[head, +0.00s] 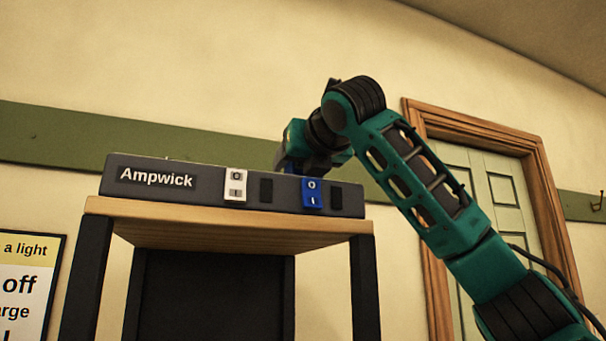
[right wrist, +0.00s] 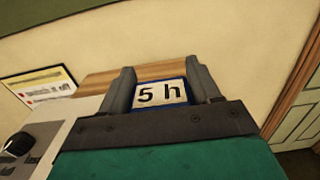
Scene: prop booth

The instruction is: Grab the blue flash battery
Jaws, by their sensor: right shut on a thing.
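In the right wrist view the blue flash battery (right wrist: 160,94) shows a blue edge and a pale label reading "5 h". It sits between the two fingers of my right gripper (right wrist: 162,84), which is shut on it. In the head view my right gripper (head: 298,163) is just above and behind the top edge of the dark charger marked Ampwick (head: 210,190). My left gripper is in neither view.
The charger stands on a wood-topped stand (head: 240,232) with dark legs. A poster (head: 28,285) hangs at left, and a green door (head: 490,190) is at right.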

